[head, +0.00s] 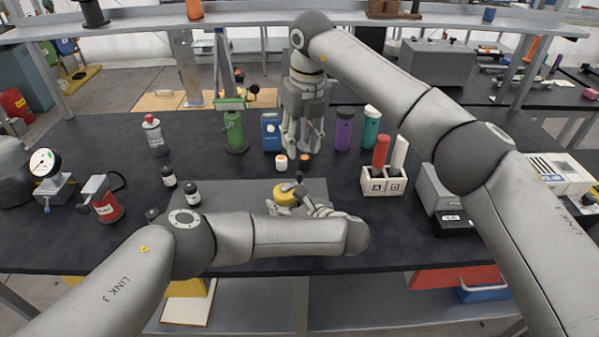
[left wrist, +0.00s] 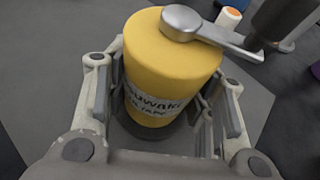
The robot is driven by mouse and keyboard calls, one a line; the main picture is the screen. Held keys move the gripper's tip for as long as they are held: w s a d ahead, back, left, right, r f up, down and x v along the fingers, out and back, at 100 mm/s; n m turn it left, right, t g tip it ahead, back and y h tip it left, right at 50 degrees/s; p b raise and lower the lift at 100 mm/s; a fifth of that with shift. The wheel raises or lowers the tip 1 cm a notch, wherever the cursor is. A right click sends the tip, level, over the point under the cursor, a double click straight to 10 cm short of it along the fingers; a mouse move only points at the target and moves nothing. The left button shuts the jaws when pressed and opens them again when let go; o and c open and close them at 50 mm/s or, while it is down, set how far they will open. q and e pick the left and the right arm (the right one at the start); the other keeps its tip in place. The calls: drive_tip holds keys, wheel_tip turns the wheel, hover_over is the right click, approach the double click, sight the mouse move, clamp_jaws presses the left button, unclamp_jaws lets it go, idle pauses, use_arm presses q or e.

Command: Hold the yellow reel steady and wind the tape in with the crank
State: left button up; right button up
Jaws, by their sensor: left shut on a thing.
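The yellow reel (head: 285,194) stands upright on the grey mat (head: 235,193) in the middle of the table. In the left wrist view the reel (left wrist: 165,65) sits between my left fingers, with dark print on a pale label. A metal crank (left wrist: 195,25) lies across its top and ends in a dark upright knob (left wrist: 285,22). My left gripper (head: 293,209) is shut on the reel, partly hidden by my arm. My right gripper (head: 304,150) points down behind the reel, apart from it, with its fingers spread and nothing between them. I cannot make out the tape.
A blue box (head: 271,131), a green lantern-like can (head: 235,131) and a purple bottle (head: 344,130) flank my right gripper. A white two-slot holder (head: 380,183) stands to the right.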

sight(299, 173)
drive_tip(key=f+m, duration=0.1)
drive_tip(key=f, duration=0.4)
drive_tip(key=f+m, duration=0.1)
drive_tip(key=f, duration=0.3)
drive_tip(key=shift+a+f+g+h, duration=0.2)
drive_tip(key=shift+f+g+h, duration=0.15)
drive_tip(key=shift+g+h, duration=0.05)
clamp_jaws()
idle(0.3)
